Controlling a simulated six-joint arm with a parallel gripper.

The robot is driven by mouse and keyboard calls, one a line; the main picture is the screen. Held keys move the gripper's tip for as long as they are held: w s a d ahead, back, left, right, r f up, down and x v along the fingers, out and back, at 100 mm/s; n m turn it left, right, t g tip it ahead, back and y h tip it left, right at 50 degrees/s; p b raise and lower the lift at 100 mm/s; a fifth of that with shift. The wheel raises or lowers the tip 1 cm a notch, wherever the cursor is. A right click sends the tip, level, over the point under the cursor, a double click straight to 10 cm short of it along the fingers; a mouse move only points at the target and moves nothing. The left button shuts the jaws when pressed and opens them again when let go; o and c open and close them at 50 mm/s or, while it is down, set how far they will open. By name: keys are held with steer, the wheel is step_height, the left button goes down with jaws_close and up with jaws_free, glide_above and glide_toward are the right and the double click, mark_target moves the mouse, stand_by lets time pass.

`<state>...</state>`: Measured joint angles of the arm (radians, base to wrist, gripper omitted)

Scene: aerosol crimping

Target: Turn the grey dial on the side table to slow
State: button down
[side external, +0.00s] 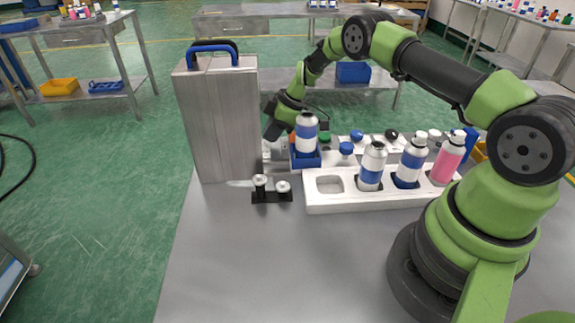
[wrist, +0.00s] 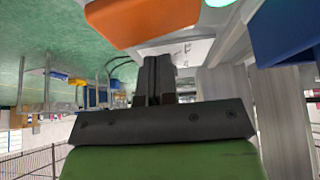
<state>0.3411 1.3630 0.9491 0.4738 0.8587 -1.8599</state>
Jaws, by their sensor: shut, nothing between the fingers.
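I cannot make out the grey dial for certain in either view. In the side external view my gripper (side external: 271,133) is at the back of the table, between the tall grey box and the blue holder, and partly hidden. In the wrist view the fingers (wrist: 158,65) are together with nothing between them. An orange thing (wrist: 140,18) is close beyond the fingertips, with a pale surface (wrist: 190,48) beside it. I cannot tell whether the fingers touch anything.
A blue holder (side external: 305,158) with a white-and-blue can (side external: 306,130) stands right. A white tray (side external: 325,201) holds several bottles. A black plate (side external: 271,197) bears two small posts. The front table (side external: 260,265) is clear.

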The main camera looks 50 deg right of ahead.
steer(key=shift+d+r, duration=0.1)
steer(key=shift+r, duration=2.8)
step_height(320, 180, up, 15)
steer(key=s+a+m+t+h, duration=0.1)
steer(key=s+m+t+h, duration=0.1)
steer(key=s+a+r+m, duration=0.3)
steer(key=s+a+r, duration=0.1)
steer(key=s+r, duration=0.35)
steer(key=s+a+m, duration=0.3)
steer(key=s+m, duration=0.1)
steer(key=s, duration=0.6)
steer(key=s+a+r+m+t, duration=0.1)
steer(key=s+a+m, duration=0.2)
steer(key=s, duration=0.8)
steer(key=shift+s+a+r+m, duration=0.15)
steer(key=shift+s+m, duration=0.15)
steer(key=shift+m, duration=0.2)
